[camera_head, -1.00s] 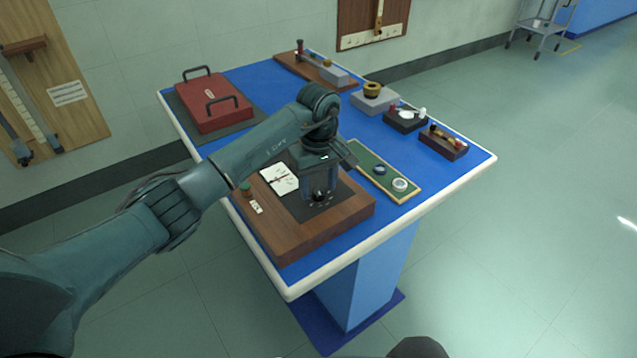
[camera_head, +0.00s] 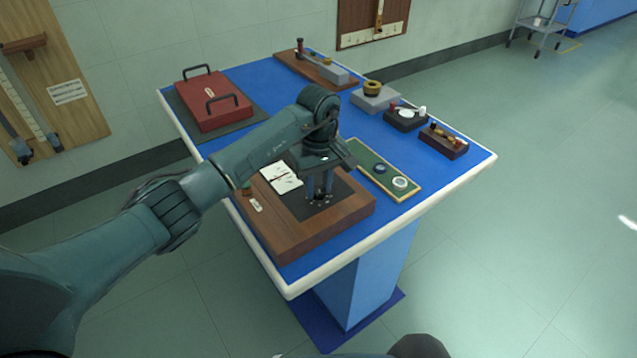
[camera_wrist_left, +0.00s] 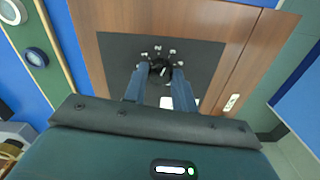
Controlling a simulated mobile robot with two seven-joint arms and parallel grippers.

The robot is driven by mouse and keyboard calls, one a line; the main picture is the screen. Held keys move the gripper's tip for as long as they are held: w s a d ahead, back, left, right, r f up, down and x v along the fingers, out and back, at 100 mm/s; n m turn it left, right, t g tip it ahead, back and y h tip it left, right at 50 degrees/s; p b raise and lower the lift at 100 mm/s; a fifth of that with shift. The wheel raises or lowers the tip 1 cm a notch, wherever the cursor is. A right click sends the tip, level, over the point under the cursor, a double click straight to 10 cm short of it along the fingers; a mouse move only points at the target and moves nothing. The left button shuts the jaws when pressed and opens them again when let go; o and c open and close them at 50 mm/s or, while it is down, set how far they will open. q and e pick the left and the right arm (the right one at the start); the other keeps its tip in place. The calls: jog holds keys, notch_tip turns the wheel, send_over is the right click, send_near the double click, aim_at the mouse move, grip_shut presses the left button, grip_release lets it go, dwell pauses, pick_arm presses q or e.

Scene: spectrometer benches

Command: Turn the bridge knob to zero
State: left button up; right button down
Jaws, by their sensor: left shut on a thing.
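The bridge is a brown wooden box (camera_head: 290,240) with a dark panel and a white meter face (camera_head: 281,178), at the front of the blue table. In the left wrist view the black bridge knob (camera_wrist_left: 159,70) sits on the dark panel (camera_wrist_left: 205,58), ringed by white marks. My left gripper (camera_head: 319,197) points down over the panel. In the left wrist view its two fingers (camera_wrist_left: 156,78) are shut on the knob, one on each side. The fingers hide part of the knob and some marks. My right gripper is not in view.
A red case (camera_head: 213,104) with two handles stands at the back left. A green tray (camera_head: 372,166) with two round pieces lies just right of the bridge. Small instruments, including a grey block with a brass ring (camera_head: 374,97), stand along the right side.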

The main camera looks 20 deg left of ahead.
pick_arm(q)
jog(key=shift+n, duration=0.3)
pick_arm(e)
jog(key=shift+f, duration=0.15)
pick_arm(q)
jog(key=shift+a+b, duration=0.1)
jog(key=shift+b, duration=0.2)
jog(key=shift+n+b, duration=0.3)
jog(key=shift+n, duration=0.6)
jog(key=n, duration=0.2)
jog(key=shift+n+b, duration=0.35)
jog(key=shift+n, duration=0.05)
jog(key=n+b, duration=0.1)
jog(key=n, duration=0.9)
jog(key=shift+n, duration=0.4)
jog(key=n, duration=0.4)
jog(key=shift+n, duration=0.8)
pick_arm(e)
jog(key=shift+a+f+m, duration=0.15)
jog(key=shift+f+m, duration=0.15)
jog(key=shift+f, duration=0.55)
